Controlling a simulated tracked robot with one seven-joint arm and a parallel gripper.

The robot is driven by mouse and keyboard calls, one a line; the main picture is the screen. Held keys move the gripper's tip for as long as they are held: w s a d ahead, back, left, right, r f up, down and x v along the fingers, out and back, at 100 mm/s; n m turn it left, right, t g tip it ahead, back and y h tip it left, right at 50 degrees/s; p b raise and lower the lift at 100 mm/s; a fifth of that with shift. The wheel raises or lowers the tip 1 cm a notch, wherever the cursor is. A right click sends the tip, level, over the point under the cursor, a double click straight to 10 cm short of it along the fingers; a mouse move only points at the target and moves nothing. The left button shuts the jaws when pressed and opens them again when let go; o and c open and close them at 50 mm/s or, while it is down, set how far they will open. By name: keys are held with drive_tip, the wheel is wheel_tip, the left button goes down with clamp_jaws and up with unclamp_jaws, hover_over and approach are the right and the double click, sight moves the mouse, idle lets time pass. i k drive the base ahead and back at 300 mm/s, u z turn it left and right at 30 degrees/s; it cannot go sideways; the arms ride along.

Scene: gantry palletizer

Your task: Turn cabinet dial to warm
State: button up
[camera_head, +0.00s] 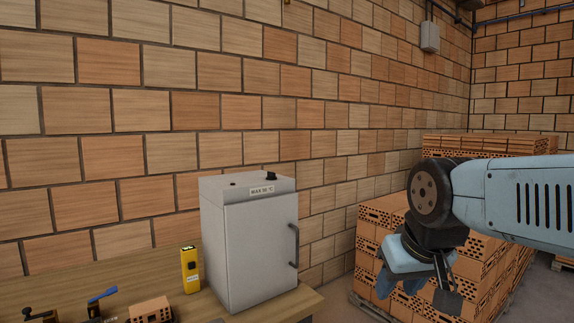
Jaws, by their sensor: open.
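A light grey cabinet (250,250) stands on the right end of the wooden bench. Its door faces front and looks shut, with a dark vertical handle (294,246) on the right. A small black dial (271,177) sits on top near the right edge, beside a label (262,190) that reads about "MAX 50 °C". The dial's setting is too small to read. My gripper (420,290) hangs to the right of the cabinet, well apart from it, in front of the brick stacks. It is open, and I see nothing in it.
A yellow handheld device (190,269) stands left of the cabinet on the bench (130,262). A perforated brick (151,310) and a blue-handled tool (101,297) lie at the front left. Stacked bricks (370,245) on a pallet fill the right. The space above the cabinet is clear.

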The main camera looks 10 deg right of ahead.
sight(271, 176)
drive_tip(key=u, duration=0.2)
drive_tip(key=i, duration=1.05)
drive_tip(key=u, duration=0.65)
drive_tip(key=k, duration=0.85)
drive_tip(key=u, duration=0.15)
drive_tip(key=i, duration=0.9)
drive_tip(key=z, duration=0.05)
